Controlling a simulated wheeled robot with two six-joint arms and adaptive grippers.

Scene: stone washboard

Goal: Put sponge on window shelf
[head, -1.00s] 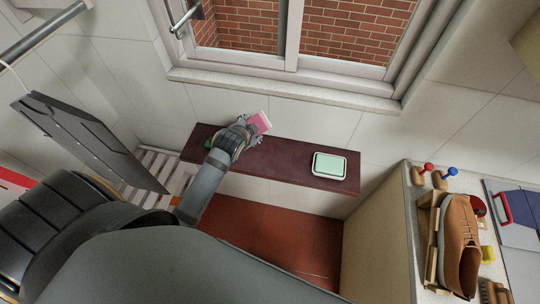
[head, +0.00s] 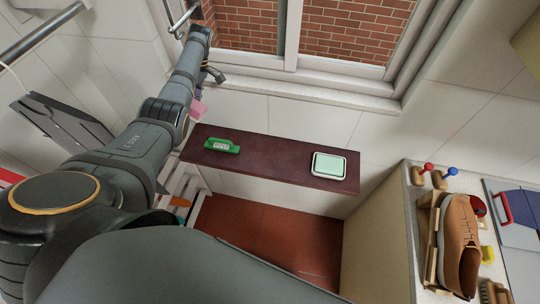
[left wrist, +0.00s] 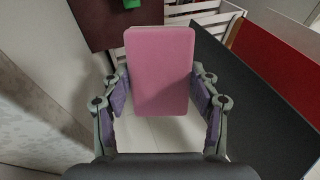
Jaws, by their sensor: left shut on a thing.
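The pink sponge (head: 198,108) is partly hidden behind my left arm in the head view. It shows whole in the left wrist view (left wrist: 160,70), upright between the fingers. My left gripper (left wrist: 160,95) is shut on it, one finger pad at each side. In the head view the left gripper (head: 200,90) is mostly hidden by its own arm, near the window's lower left corner. The white window sill (head: 300,92) runs under the window, and a dark brown shelf (head: 270,162) is on the wall below it. My right gripper is not in view.
On the dark shelf lie a green item (head: 222,146) at the left and a soap dish with pale green soap (head: 329,165) at the right. The visible window sill is bare. A shoe (head: 459,245) and brushes stand on the right counter.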

